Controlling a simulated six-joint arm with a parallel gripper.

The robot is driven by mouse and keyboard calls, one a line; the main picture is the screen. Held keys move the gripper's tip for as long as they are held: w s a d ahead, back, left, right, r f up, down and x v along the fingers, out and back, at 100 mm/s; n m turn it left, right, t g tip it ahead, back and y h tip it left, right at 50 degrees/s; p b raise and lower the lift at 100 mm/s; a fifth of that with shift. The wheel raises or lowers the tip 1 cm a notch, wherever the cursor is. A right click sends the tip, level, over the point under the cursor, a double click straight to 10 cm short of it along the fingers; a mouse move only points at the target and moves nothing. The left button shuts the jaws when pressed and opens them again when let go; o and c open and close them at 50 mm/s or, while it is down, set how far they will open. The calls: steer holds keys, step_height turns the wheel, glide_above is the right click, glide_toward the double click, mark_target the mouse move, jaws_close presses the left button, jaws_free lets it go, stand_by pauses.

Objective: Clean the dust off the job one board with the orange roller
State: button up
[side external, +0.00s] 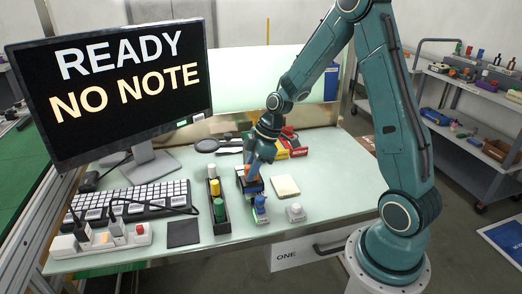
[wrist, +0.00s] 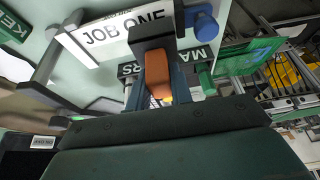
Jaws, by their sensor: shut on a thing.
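My gripper (side external: 252,166) points down over the table, just right of the marker tray. In the wrist view its fingers (wrist: 158,92) are closed around an orange piece (wrist: 158,74), which I take as the orange roller's handle. A black block (wrist: 152,38) shows at its far end. In the side view the orange part (side external: 250,175) sits low among dark parts; I cannot tell whether it touches what is below. A white plate reading JOB ONE (wrist: 112,32) lies beyond the black block in the wrist view.
A black marker tray (side external: 219,228) and a blue-topped item (side external: 260,208) stand close by. A beige pad (side external: 285,186) and white knob (side external: 296,212) are to the right. A keyboard (side external: 135,200) and a monitor (side external: 110,90) reading READY NO NOTE stand left.

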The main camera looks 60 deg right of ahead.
steer(key=shift+f, duration=0.6)
stand_by(1.5)
steer(key=shift+w+d, duration=0.2)
steer(key=shift+w+d, duration=2.55)
steer(key=shift+s+a, duration=0.15)
steer(key=shift+s+a, duration=0.35)
steer(key=shift+s+a, duration=0.35)
steer(key=shift+s+a, duration=0.25)
steer(key=shift+s+a, duration=0.1)
